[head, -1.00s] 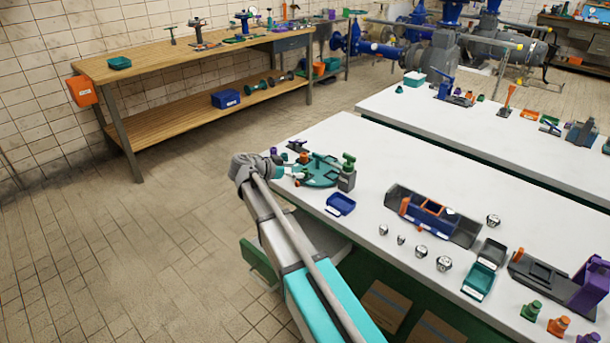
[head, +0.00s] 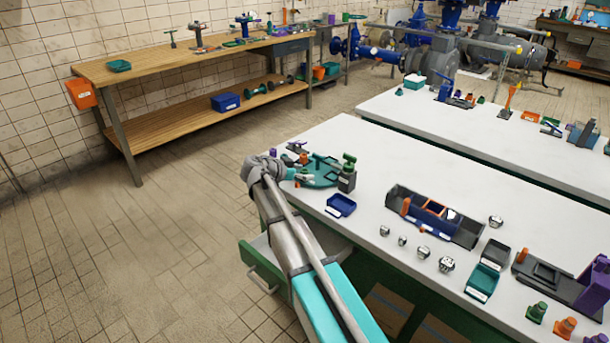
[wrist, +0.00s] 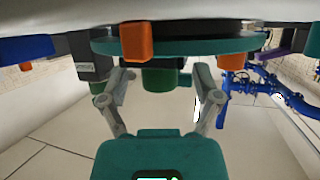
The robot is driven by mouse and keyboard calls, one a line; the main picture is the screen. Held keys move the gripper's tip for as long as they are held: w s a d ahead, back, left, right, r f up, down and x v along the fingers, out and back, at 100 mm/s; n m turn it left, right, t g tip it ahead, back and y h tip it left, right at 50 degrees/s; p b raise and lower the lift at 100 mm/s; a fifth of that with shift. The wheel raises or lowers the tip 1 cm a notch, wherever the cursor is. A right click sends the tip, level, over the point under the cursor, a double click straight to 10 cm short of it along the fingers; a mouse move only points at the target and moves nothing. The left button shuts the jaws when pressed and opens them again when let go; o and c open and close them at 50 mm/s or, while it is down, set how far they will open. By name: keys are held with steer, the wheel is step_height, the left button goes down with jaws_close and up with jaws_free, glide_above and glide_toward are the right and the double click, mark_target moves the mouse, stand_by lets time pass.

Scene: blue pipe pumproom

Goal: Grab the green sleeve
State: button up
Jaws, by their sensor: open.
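In the wrist view, which looks inverted, a short dark green cylinder, apparently the green sleeve (wrist: 160,78), is between the two spread fingers of my gripper (wrist: 164,84). It sits against the teal round plate (wrist: 190,47). The fingers are open and no contact shows. In the head view, the teal plate (head: 322,180) lies on the near white table, and my gripper (head: 303,177) is at its left edge. I cannot make out the sleeve clearly there, as my arm and small parts crowd the spot.
An orange block (wrist: 136,43) is close to the sleeve on the plate. A grey block with a green top (head: 347,179) stands at the plate's right. A blue tray (head: 341,205) lies in front. An open green-fronted drawer (head: 263,265) juts out beside my arm.

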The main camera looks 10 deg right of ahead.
mark_target(304, 170)
jaws_close()
steer(key=shift+r, duration=0.15)
stand_by(0.4)
step_height(304, 170, up, 3)
steer(key=p, duration=0.3)
steer(key=s+a+r+p, duration=0.3)
steer(key=s+r+p, duration=0.6)
steer(key=s, duration=0.4)
steer(key=shift+s+a+r+p, duration=0.3)
steer(key=shift+r+p, duration=0.1)
steer(key=shift+p, duration=0.1)
